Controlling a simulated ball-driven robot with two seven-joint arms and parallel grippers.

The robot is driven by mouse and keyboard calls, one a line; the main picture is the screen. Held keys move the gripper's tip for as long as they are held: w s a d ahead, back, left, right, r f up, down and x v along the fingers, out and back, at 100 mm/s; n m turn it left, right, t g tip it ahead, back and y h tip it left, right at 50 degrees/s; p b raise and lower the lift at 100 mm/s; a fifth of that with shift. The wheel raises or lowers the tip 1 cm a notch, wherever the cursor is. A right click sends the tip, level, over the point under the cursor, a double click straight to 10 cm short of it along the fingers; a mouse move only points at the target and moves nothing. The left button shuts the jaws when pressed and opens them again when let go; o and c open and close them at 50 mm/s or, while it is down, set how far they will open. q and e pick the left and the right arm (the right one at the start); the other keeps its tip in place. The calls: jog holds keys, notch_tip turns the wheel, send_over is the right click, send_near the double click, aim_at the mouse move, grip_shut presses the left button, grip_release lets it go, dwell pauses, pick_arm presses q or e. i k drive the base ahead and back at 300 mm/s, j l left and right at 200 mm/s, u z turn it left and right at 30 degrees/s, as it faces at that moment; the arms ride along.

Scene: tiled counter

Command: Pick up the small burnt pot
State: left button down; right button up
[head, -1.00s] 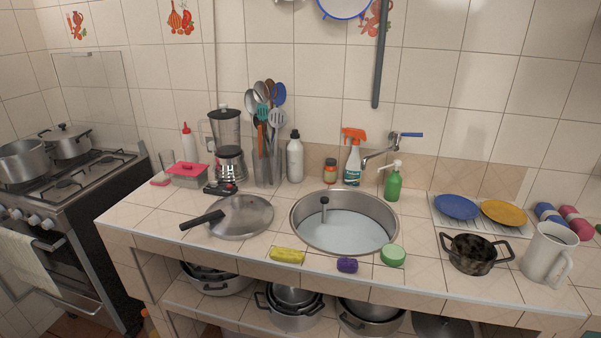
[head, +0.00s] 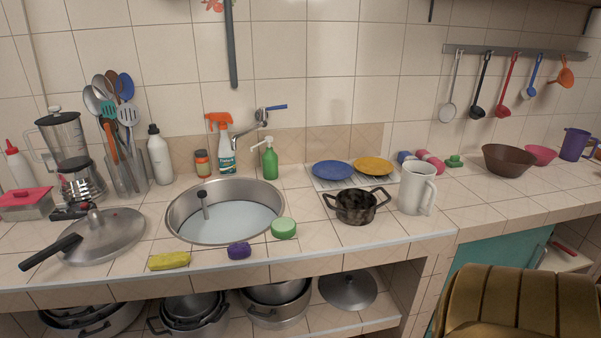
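The small burnt pot (head: 357,208) stands upright on the tiled counter in the head view, right of the sink. It is dark and blackened, with a loop handle on each side. A white mug (head: 416,188) stands close to its right. Behind the pot is a rack with a blue plate (head: 333,170) and a yellow plate (head: 373,166). Neither of my grippers shows in the head view.
The round sink (head: 180,225) holds water. A green sponge (head: 284,228), a purple sponge (head: 239,251) and a yellow sponge (head: 169,261) lie along the counter's front. Counter in front of the pot is clear. A brown chair back (head: 520,300) stands at lower right.

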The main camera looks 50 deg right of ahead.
aim_at(355, 208)
jog(key=z, duration=2)
jog(key=i+j, duration=0.2)
jog(key=j, duration=0.15)
jog(key=i+j+z, duration=0.15)
jog(key=j, duration=0.2)
jog(key=i+j, duration=0.25)
jog(key=j+z, duration=0.05)
jog(key=j, duration=0.05)
